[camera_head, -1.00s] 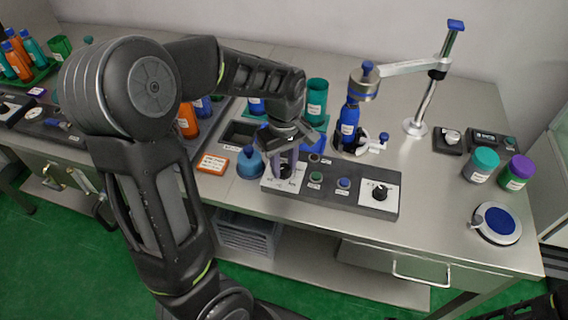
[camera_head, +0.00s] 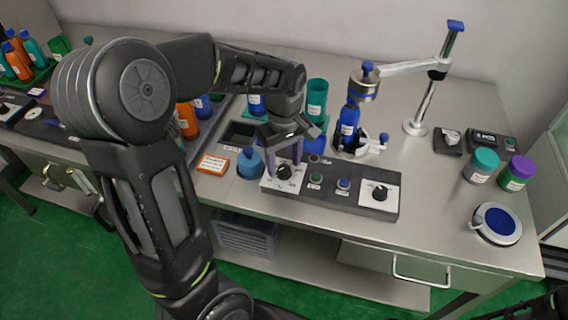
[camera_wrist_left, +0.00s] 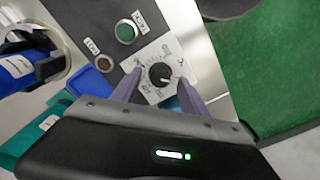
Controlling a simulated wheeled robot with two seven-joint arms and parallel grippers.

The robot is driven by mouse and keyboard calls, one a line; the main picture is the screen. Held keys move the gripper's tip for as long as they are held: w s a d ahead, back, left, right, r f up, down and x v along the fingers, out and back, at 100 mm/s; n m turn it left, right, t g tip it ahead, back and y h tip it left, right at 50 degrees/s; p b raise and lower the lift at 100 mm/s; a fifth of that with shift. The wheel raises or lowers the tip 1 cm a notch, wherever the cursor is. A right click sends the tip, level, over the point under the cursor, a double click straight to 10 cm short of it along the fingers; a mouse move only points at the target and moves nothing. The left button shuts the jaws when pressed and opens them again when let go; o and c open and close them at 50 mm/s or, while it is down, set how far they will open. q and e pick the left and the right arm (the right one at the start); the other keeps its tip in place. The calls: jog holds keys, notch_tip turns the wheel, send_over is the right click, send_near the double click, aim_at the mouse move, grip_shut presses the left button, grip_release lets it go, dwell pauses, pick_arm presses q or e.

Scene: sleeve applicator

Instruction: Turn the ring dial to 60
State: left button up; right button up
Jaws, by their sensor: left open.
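A control panel (camera_head: 330,186) lies along the front of the bench. It has a black knob (camera_head: 285,172) on a white scale plate at its left end and a second black knob (camera_head: 380,193) on a white plate at its right end. I cannot read which one is labelled ring. My left gripper (camera_head: 284,163) is open above the left knob, with one finger on each side. In the left wrist view the knob (camera_wrist_left: 160,74) shows between the two spread finger tips (camera_wrist_left: 160,80). The scale numbers are too small to read. My right gripper is out of view.
A blue round-bottomed flask-like piece (camera_head: 250,164) stands left of the panel. Behind it a blue bottle (camera_head: 348,122) stands in a clamp fixture.

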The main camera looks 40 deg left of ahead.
aim_at(284, 168)
pick_arm(q)
notch_tip(284, 168, up, 7)
jog(key=shift+f, duration=0.2)
dwell(0.6)
